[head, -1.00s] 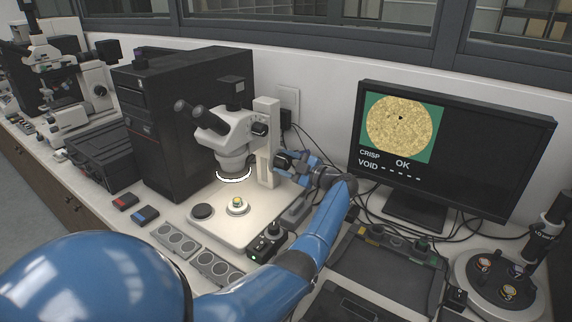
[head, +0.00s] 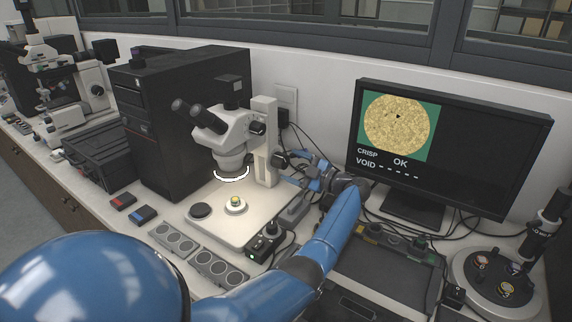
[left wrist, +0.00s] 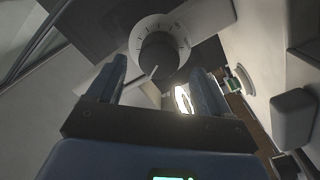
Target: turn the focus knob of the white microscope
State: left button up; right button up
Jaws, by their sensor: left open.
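The white microscope (head: 228,130) stands on its lit base with its pillar (head: 265,135) behind the head. Its dark focus knob (head: 279,160) sticks out from the right side of the pillar. In the left wrist view the focus knob (left wrist: 158,52) is a black grip with a white pointer line inside a pale graduated dial. My left gripper (head: 292,172) is just right of the knob. Its blue fingers are open, and in the left wrist view they stand either side of the knob's near end, with a gap to it. My right gripper is out of view.
The monitor (head: 455,145) at the right shows a gold disc, "CRISP OK" and "VOID" with dashes. A sample (head: 235,204) sits on the microscope base (head: 205,225). A small black box with a knob (head: 268,243) and a dark tray (head: 385,270) lie near my arm.

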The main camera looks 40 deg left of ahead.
pick_arm(q)
jog(key=d, duration=0.6)
jog(key=shift+w+d, duration=0.3)
jog(key=shift+f, duration=0.15)
dwell(1.2)
